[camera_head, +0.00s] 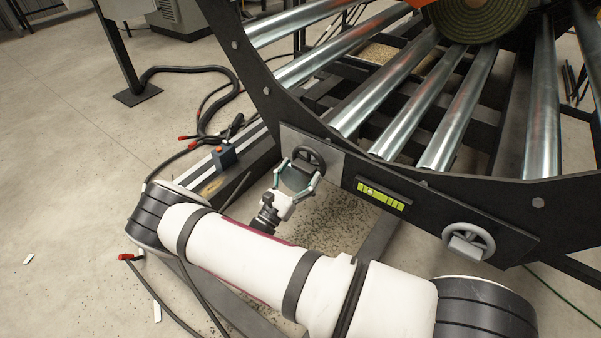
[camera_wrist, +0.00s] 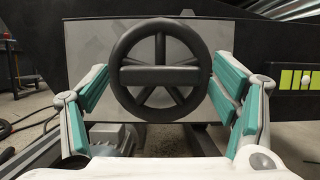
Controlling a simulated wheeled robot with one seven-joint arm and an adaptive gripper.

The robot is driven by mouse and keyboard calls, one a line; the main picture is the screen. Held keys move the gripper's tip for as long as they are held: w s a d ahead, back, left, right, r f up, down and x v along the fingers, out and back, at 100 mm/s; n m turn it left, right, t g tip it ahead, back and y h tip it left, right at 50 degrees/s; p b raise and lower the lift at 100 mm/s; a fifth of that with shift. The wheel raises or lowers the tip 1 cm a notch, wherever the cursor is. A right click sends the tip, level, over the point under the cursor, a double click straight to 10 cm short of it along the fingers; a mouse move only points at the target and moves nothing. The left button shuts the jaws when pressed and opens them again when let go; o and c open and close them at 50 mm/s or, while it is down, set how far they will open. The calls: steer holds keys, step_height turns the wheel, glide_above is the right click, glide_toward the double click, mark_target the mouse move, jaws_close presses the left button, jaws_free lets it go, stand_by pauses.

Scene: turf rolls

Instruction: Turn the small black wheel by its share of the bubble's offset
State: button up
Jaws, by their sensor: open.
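The small black wheel (camera_head: 309,158) is mounted on a grey plate on the black side frame. In the wrist view the wheel (camera_wrist: 160,68) faces me, with spokes and a thick horizontal bar across it. My gripper (camera_head: 297,178) is open in front of the wheel. In the wrist view its teal-padded fingers (camera_wrist: 160,95) stand to the left and right of the rim, with the wheel between them; I cannot tell whether they touch it. The yellow-green bubble level (camera_head: 384,197) sits right of the wheel. Its light bubble appears left of the middle. Part of the level (camera_wrist: 301,80) shows in the wrist view.
A larger grey handwheel (camera_head: 468,242) is at the right on the same frame. Metal rollers (camera_head: 400,95) and a green turf roll (camera_head: 478,15) lie above. Black hoses with red ends (camera_head: 190,137) and a dark rail with a blue block (camera_head: 223,155) are on the left. Open concrete floor (camera_head: 60,150) lies beyond them.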

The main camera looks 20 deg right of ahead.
steer(key=shift+d, duration=0.15)
steer(key=c, duration=1.2)
steer(key=shift+o, duration=0.2)
steer(key=shift+w+m, duration=0.1)
steer(key=shift+m, duration=0.3)
steer(key=m+g, duration=0.1)
steer(key=m, duration=0.1)
steer(key=m+g+h+b, duration=0.1)
steer(key=m, duration=0.2)
steer(key=shift+g, duration=0.4)
steer(key=m+g, duration=0.1)
steer(key=m, duration=0.2)
steer(key=m+g, duration=0.2)
steer(key=m, duration=0.2)
steer(key=shift+w+r+m+g+h, duration=0.1)
steer(key=shift+m+g+h, duration=0.2)
